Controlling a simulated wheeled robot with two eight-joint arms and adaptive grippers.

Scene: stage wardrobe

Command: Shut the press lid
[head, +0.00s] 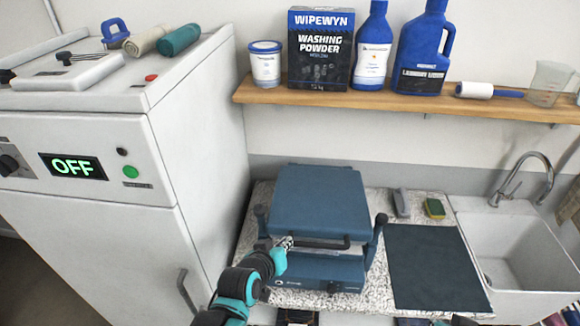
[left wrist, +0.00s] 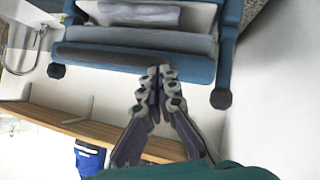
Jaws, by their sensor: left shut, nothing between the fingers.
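The blue press (head: 330,268) stands on the speckled counter against the back wall. Its blue lid (head: 320,200) is tilted over the base, with a dark handle bar (head: 318,243) along its front edge. In the left wrist view the handle bar (left wrist: 115,52) crosses in front of the fingers, and a pale folded cloth (left wrist: 140,15) shows inside the press, so the lid looks not fully down. My left gripper (head: 287,243) is shut and empty at the left end of the handle bar; its fingertips (left wrist: 161,72) are close to it, contact unclear. My right gripper is out of view.
A tall white machine (head: 190,110) stands close on the left. A wooden shelf (head: 400,103) with bottles and a washing powder box runs above. A dark mat (head: 435,265), a sponge (head: 435,208) and a sink (head: 520,255) lie to the right.

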